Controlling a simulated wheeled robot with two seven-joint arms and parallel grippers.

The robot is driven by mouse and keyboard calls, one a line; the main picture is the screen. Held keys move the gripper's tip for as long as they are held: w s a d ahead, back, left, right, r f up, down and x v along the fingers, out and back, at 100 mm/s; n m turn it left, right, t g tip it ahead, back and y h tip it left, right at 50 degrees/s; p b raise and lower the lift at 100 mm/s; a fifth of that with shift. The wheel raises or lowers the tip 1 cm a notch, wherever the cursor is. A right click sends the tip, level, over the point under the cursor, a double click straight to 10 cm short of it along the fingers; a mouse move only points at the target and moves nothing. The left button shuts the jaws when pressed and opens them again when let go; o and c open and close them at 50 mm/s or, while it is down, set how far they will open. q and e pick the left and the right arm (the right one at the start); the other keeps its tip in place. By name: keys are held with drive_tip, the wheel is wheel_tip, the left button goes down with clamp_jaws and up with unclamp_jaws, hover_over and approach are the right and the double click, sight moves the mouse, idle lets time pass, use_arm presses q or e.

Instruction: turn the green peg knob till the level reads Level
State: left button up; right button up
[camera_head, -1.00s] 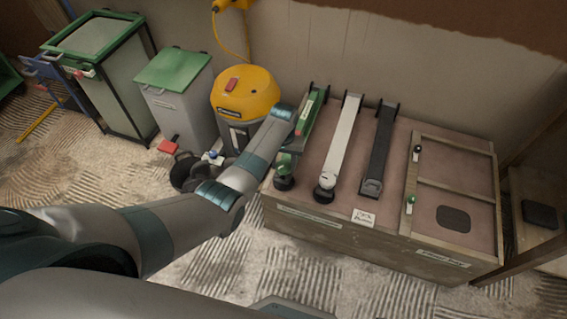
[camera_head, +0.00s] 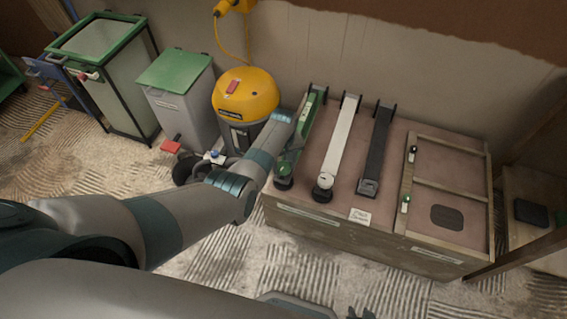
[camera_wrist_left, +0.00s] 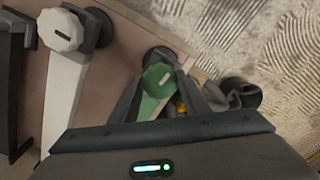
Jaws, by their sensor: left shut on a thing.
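The green peg knob (camera_wrist_left: 157,78) sits at the near end of the green bar (camera_wrist_left: 149,107) in the left wrist view. In the head view the green knob (camera_head: 285,168) shows at the near left of the wooden box. My left gripper (camera_wrist_left: 157,86) has one finger on each side of the knob and is shut on it. In the head view my left forearm hides much of that hand and part of the green bar (camera_head: 312,108). The level's reading is too small to make out. A dark tip of my right gripper (camera_head: 360,313) shows at the bottom edge.
A white bar (camera_head: 341,138) with a white knob (camera_wrist_left: 60,30) lies beside the green one, then a black bar (camera_head: 376,150). A wooden frame (camera_head: 407,180) with small knobs is at the right. A yellow vacuum (camera_head: 246,95) and grey bin (camera_head: 180,110) stand left of the box (camera_head: 330,225).

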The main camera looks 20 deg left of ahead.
drive_tip(key=shift+w+r, duration=0.1)
idle(0.3)
use_arm(q)
drive_tip(key=o, duration=1)
drive_tip(key=shift+o, duration=0.2)
use_arm(e)
drive_tip(key=shift+a, duration=0.1)
use_arm(q)
drive_tip(key=shift+w+r+p, duration=0.1)
drive_tip(key=shift+r+p, duration=0.25)
drive_tip(key=shift+r, duration=0.4)
wheel_tip(320, 180, up, 16)
drive_tip(key=p, duration=0.2)
use_arm(e)
drive_tip(key=shift+w+a+r+t+y, duration=0.2)
drive_tip(key=shift+w+a+r+t, duration=0.25)
drive_tip(key=shift+a+r+t, duration=0.15)
drive_tip(key=shift+w+a+r+t+y, duration=0.2)
drive_tip(key=shift+w+a+r+t, duration=0.25)
drive_tip(key=shift+a+r, duration=0.2)
